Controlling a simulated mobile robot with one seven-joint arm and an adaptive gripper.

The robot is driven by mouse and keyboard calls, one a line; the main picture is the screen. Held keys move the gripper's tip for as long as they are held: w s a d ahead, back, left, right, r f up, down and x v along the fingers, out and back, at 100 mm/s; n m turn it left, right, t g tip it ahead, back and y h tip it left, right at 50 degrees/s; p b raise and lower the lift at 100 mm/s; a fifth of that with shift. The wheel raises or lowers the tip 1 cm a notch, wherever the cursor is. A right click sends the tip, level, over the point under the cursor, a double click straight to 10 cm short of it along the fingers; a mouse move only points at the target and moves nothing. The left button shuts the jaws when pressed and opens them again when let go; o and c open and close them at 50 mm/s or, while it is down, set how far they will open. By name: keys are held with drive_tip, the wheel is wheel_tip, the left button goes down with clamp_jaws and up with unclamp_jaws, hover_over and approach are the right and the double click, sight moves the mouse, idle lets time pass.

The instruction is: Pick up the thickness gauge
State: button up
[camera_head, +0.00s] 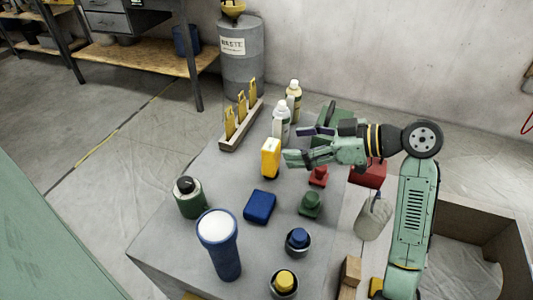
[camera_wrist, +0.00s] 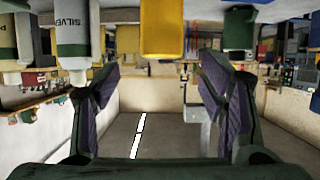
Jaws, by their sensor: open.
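A yellow hand-sized device with a pale top, which looks like the thickness gauge (camera_head: 270,158), stands upright on the grey table (camera_head: 215,228). In the wrist view a yellow body (camera_wrist: 162,28), likely the same device, shows at the top centre, beyond the fingertips and roughly between them. The wrist picture appears upside down. My gripper (camera_head: 294,144) is open and empty, just right of the yellow device in the head view. Its two spread fingers also show in the wrist view (camera_wrist: 160,68). I see no contact with the device.
White bottles (camera_head: 281,122) stand close behind the device. A wooden rack with yellow-handled tools (camera_head: 241,125) is at back left. A blue box (camera_head: 260,206), green bottle (camera_head: 190,198), blue flashlight (camera_head: 220,248) and red and green blocks (camera_head: 311,204) stand nearer.

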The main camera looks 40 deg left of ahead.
sight(276, 146)
drive_tip(key=p+x, duration=0.2)
drive_tip(key=x, duration=0.5)
drive_tip(key=shift+s+a, duration=0.2)
drive_tip(key=shift+a, duration=0.05)
drive_tip(key=shift+c, duration=0.2)
drive_tip(key=c, duration=1.3)
